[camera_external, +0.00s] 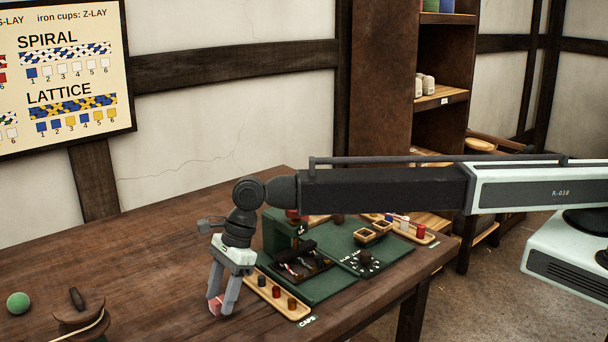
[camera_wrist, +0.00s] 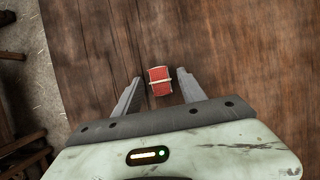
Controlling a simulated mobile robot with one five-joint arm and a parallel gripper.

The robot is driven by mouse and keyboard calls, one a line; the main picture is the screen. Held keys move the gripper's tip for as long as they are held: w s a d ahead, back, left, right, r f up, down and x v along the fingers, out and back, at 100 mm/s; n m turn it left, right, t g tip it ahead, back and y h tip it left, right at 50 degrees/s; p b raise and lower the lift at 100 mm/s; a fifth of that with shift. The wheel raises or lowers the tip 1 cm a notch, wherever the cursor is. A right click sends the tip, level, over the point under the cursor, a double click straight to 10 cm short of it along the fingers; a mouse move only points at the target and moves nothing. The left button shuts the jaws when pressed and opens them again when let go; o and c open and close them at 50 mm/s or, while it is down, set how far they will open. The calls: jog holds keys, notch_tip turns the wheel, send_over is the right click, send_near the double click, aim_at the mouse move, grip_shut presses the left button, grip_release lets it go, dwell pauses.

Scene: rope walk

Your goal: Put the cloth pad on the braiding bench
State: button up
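A small red pad with a cream band, which looks like the cloth pad (camera_wrist: 159,75), lies between the fingertips of my gripper (camera_wrist: 160,76) in the wrist view. A narrow gap shows on each side of it, so the fingers are open around it and do not appear to grip it. Whether the pad rests on the wood is hard to tell.
The table between is clear.

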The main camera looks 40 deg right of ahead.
jog(key=p+v, duration=1.1)
jog(key=v, duration=0.1)
jog(key=shift+r, duration=0.1)
